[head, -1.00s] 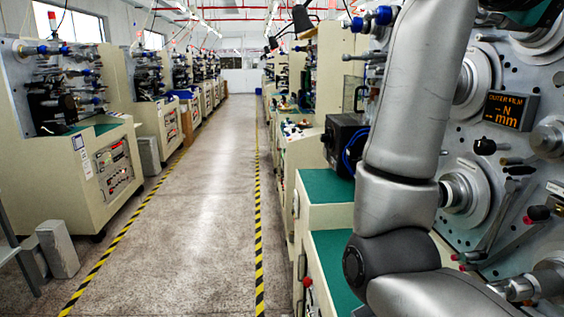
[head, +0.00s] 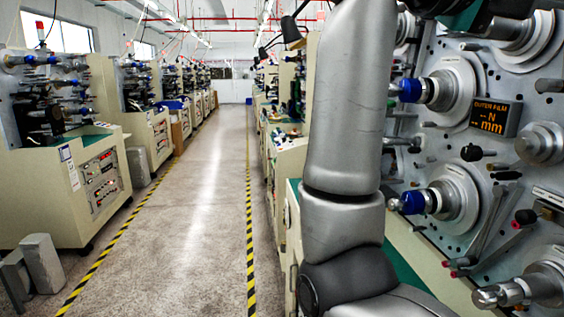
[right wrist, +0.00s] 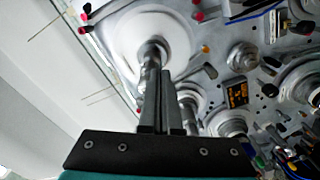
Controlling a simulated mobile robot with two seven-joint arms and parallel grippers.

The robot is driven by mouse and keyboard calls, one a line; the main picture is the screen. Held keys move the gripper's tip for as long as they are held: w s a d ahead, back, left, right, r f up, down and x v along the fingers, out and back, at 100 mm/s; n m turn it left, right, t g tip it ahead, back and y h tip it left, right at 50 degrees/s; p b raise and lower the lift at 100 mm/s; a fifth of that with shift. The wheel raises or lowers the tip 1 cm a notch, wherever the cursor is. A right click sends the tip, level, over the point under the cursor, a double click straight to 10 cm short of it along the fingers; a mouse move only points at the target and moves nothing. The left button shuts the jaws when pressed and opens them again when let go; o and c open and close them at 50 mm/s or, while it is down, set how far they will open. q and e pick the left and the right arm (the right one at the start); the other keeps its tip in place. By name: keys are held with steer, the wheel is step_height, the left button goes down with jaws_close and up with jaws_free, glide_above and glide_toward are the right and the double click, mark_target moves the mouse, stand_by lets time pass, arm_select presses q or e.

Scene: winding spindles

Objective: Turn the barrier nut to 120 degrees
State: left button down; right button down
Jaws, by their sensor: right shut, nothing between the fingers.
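The grey winding panel at right carries several spindles. Two of them end in blue nuts, an upper one (head: 411,90) and a lower one (head: 411,202). A bare metal spindle end (head: 490,298) is at the bottom right. I cannot tell which part is the barrier nut. My right gripper (right wrist: 163,80) is shut and empty in the right wrist view. Its fingers overlap a metal spindle (right wrist: 150,62) on a pale disc; whether they touch is unclear. My right gripper's fingers do not show in the head view. My left gripper is not in view.
An orange-lit display (head: 494,117) sits between discs on the panel, and also shows in the right wrist view (right wrist: 237,93). A black knob (head: 472,152) and rods stick out nearby. Open aisle floor (head: 190,215) lies left, between yellow-black lines, with more machines beyond.

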step_height(320, 180, up, 5)
steer(key=n+p, duration=0.6)
steer(key=n, duration=0.6)
steer(key=d, duration=0.6)
steer(key=shift+w+r, duration=0.2)
steer(key=shift+w, duration=0.05)
steer(key=shift+w+f+b, duration=0.15)
steer(key=shift+f+b, duration=0.2)
steer(key=shift+b, duration=0.05)
steer(key=shift+f, duration=0.2)
stand_by(0.4)
steer(key=shift+s+f+b, duration=0.4)
steer(key=shift+f+b, duration=0.1)
steer(key=shift+b, duration=0.35)
steer(key=shift+s+f, duration=0.1)
steer(key=shift+f, duration=0.2)
